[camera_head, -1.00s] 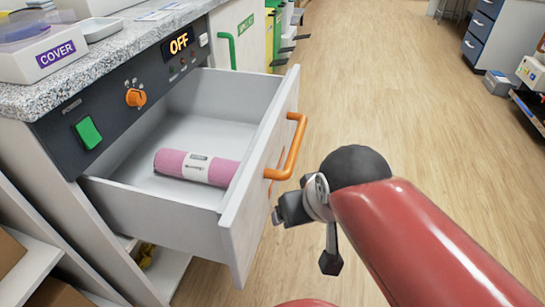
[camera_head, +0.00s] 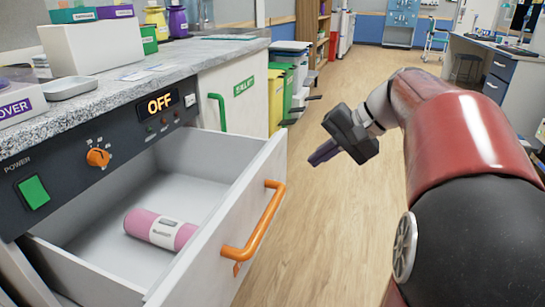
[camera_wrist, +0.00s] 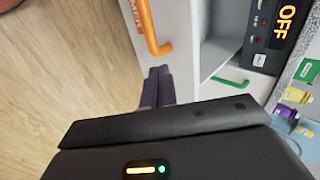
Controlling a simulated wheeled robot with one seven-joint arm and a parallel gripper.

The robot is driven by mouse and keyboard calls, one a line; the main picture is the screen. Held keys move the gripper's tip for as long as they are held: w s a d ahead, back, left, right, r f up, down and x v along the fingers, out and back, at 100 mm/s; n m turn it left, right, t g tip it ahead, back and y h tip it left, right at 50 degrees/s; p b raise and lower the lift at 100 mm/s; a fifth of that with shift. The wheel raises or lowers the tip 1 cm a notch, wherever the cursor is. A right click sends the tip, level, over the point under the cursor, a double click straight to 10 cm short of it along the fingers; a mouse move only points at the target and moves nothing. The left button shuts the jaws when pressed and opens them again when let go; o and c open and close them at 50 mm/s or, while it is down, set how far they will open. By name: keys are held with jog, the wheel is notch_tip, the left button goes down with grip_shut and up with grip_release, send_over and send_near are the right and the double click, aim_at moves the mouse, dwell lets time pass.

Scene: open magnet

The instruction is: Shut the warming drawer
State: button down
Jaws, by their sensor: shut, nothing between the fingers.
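The warming drawer (camera_head: 232,208) stands open below a dark control panel, with an orange bar handle (camera_head: 262,222) on its white front. A rolled pink cloth (camera_head: 158,229) with a pale label lies inside it. My gripper (camera_head: 318,156) is shut and empty, in the air to the right of the drawer front and beyond the handle. In the wrist view the shut fingers (camera_wrist: 157,86) show below the orange handle (camera_wrist: 146,28), beside the drawer front. I cannot tell whether they touch the front.
The control panel (camera_head: 119,143) reads OFF and has an orange knob and a green switch. The speckled worktop (camera_head: 120,87) above holds boxes and a white tray. A cabinet with a green handle (camera_head: 222,112) stands beyond.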

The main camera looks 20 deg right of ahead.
jog(key=w+d+y, duration=0.1)
jog(key=w+d, duration=0.1)
jog(key=d, duration=0.1)
jog(key=b, duration=0.1)
send_near(267, 169)
jog(key=x, duration=0.5)
jog(key=shift+d+f, duration=0.1)
jog(key=shift+f, duration=0.45)
jog(key=shift+w+a, duration=0.2)
jog(key=shift+a, duration=0.1)
jog(key=shift+a, duration=0.1)
